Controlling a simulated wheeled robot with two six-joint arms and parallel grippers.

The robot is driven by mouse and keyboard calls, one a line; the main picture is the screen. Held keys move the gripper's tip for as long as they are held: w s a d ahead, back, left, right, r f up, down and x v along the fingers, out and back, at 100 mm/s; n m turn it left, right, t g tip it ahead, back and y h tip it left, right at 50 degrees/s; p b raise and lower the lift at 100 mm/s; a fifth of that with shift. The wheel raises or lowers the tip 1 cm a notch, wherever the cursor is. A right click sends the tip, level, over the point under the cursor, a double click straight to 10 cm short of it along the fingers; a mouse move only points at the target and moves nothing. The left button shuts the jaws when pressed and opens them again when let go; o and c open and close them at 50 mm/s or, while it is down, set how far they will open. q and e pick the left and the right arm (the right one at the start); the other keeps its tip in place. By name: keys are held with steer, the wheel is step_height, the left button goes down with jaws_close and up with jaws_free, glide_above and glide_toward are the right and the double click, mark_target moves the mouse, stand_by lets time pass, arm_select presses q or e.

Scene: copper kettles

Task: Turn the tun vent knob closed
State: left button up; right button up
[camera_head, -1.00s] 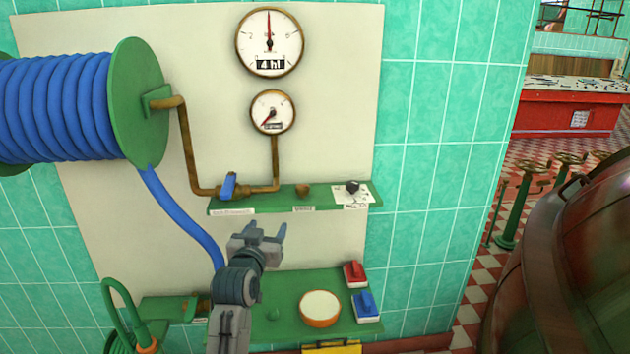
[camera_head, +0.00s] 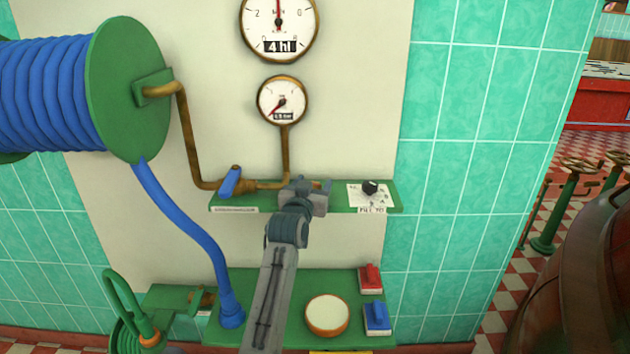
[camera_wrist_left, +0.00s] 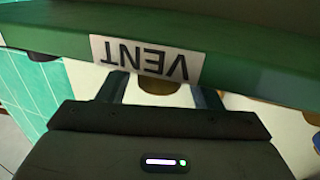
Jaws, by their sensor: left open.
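The vent knob shows in the left wrist view as a brown rounded piece (camera_wrist_left: 158,85), partly hidden by the green shelf's edge and its upside-down "VENT" label (camera_wrist_left: 147,58). My left gripper (camera_head: 308,187) is at the green upper shelf (camera_head: 335,205) in the head view and covers the knob there. In the left wrist view my left gripper (camera_wrist_left: 160,92) is open, with one finger on each side of the knob. I cannot tell whether the fingers touch it. My right gripper is not in view.
On the same shelf, a blue-handled valve (camera_head: 230,181) is left of my gripper and a black dial knob (camera_head: 370,187) is right. A pipe and small gauge (camera_head: 282,100) are above. A lower shelf holds red (camera_head: 370,279) and blue (camera_head: 376,316) switches.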

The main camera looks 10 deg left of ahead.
arm_select(q)
steer(key=shift+w+r, duration=0.1)
steer(key=shift+w, duration=0.25)
steer(key=shift+w+d, duration=0.1)
steer(key=shift+w, duration=0.25)
steer(key=c, duration=1)
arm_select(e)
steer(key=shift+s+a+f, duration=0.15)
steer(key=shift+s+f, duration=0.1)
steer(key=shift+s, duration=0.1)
